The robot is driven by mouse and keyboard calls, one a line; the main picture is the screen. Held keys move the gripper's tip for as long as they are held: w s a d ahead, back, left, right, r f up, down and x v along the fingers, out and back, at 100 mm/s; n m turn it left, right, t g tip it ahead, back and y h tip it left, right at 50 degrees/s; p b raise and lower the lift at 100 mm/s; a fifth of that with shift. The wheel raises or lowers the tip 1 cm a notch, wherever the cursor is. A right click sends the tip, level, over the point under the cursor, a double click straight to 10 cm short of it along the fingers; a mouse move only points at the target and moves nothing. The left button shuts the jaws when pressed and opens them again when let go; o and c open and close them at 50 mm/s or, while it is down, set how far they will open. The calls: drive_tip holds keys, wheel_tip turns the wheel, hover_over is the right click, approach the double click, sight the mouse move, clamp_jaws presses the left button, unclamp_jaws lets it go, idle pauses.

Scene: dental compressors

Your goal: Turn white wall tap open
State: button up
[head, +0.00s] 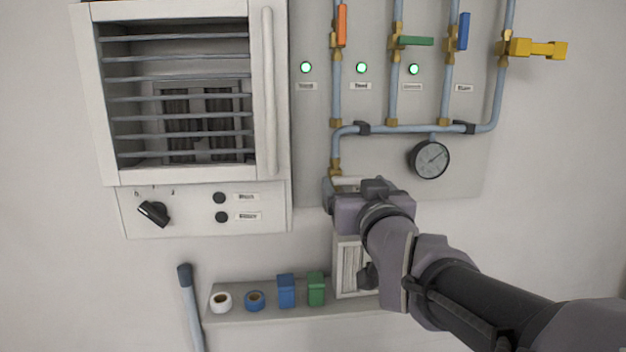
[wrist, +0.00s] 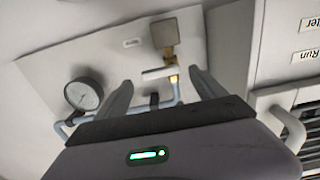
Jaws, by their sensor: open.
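The white wall tap (head: 346,181) shows in the head view at the foot of the left vertical pipe, its lever lying level across the pipe. My gripper (head: 335,190) is right at it and hides part of it. In the wrist view the white lever (wrist: 160,73) and its brass body lie between and beyond my two open fingers (wrist: 160,76). The fingers hold nothing. I cannot tell how far the fingertips are from the lever.
Orange (head: 342,25), green (head: 416,41), blue (head: 463,31) and yellow (head: 540,48) taps are on the pipes above. A gauge (head: 429,159) hangs close to the right. A vented cabinet (head: 205,208) stands left; a shelf (head: 250,315) with tapes and boxes is below.

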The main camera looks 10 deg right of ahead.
sight(349, 180)
drive_tip(key=shift+w+a, duration=0.15)
drive_tip(key=shift+w, duration=0.85)
drive_tip(key=c, duration=1.4)
drive_tip(key=shift+o, duration=0.2)
